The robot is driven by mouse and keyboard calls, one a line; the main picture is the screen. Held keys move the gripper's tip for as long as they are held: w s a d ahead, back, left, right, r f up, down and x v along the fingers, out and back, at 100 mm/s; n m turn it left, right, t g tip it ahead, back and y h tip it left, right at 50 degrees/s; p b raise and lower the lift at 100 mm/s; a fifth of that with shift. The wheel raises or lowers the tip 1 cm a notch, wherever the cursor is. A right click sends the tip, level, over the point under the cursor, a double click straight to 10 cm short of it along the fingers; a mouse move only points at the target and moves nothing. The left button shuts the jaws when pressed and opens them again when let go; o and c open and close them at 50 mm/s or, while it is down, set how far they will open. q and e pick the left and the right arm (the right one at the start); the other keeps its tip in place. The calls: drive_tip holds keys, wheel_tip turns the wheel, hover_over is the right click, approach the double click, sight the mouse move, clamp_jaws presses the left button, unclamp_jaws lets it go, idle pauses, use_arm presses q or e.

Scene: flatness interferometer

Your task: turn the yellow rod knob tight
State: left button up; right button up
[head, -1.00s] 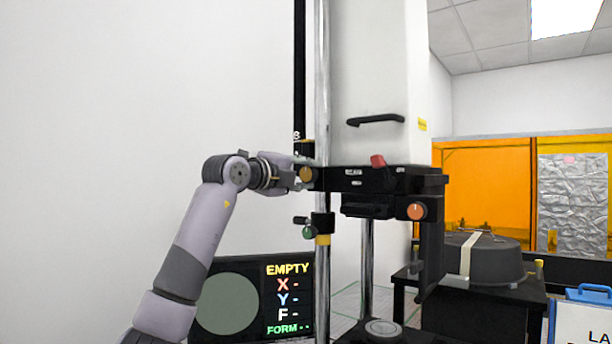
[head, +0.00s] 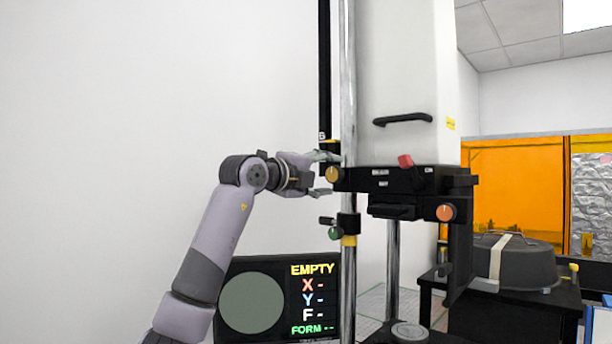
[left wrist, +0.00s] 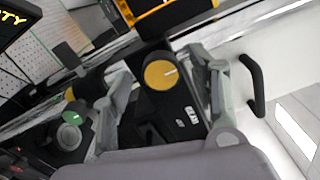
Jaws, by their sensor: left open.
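The yellow rod knob (head: 332,174) is a round yellow disc on a black body at the left end of the black carriage beside the chrome rod. In the left wrist view it shows large as a yellow disc with a pale line (left wrist: 160,75). My left gripper (head: 322,174) is open, with one finger above the knob and one below it. In the left wrist view its fingers (left wrist: 157,72) stand on either side of the knob, with visible gaps. My right gripper is in neither view.
A green knob (head: 334,233) sits lower on the rod. An orange knob (head: 445,212) and a red knob (head: 405,161) are on the carriage. A black handle (head: 403,119) juts from the white housing. A display screen (head: 276,296) reading EMPTY stands below my arm.

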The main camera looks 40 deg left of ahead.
use_arm(q)
drive_tip(key=s, duration=1)
drive_tip(key=shift+a, duration=0.35)
